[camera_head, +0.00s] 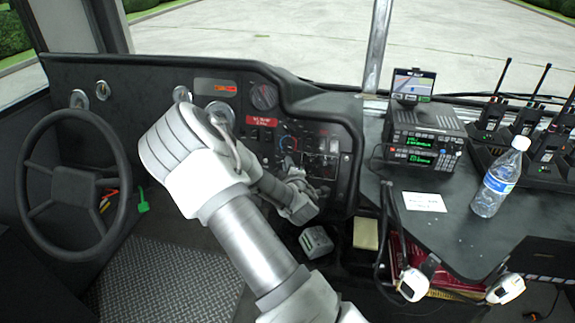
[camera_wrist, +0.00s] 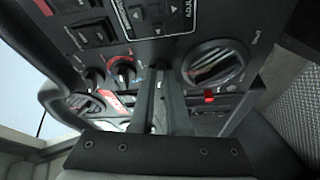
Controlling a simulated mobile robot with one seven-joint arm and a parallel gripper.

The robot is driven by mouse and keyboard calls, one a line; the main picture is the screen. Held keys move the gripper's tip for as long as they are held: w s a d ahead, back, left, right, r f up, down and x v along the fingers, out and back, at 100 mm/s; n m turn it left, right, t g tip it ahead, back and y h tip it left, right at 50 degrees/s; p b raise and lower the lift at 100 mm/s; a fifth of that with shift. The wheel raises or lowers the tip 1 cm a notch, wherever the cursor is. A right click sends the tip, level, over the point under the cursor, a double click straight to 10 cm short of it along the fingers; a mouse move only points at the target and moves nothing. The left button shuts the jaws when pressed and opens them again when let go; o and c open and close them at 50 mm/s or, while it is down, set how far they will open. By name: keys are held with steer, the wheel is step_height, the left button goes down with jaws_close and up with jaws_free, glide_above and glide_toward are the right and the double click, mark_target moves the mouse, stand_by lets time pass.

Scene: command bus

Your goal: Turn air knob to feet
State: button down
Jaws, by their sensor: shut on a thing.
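The dashboard control panel (camera_head: 335,137) is at the centre of the head view. A temperature-type knob (camera_head: 288,142) with a blue and red ring shows there; a red-ringed knob (camera_wrist: 122,70) also shows in the wrist view, left of my fingers. My gripper (camera_wrist: 157,74) points at the panel with its two dark fingers close together. It is shut on what appears to be the air knob, in the same row, right of the red-ringed knob. The fingers mostly hide that knob, so its pointer and setting cannot be read.
Round vents (camera_wrist: 215,63) and switches (camera_wrist: 97,32) surround the fingers. The steering wheel (camera_head: 72,185) is at the left. A side table (camera_head: 455,225) at the right holds a radio (camera_head: 425,140), a water bottle (camera_head: 499,178) and several walkie-talkies (camera_head: 493,113).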

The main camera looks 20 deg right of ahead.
steer(key=c, duration=0.9)
jaws_free()
steer(key=p+v, duration=1.2)
steer(key=v, duration=0.5)
steer(key=shift+s, duration=0.2)
steer(key=shift+a, duration=0.15)
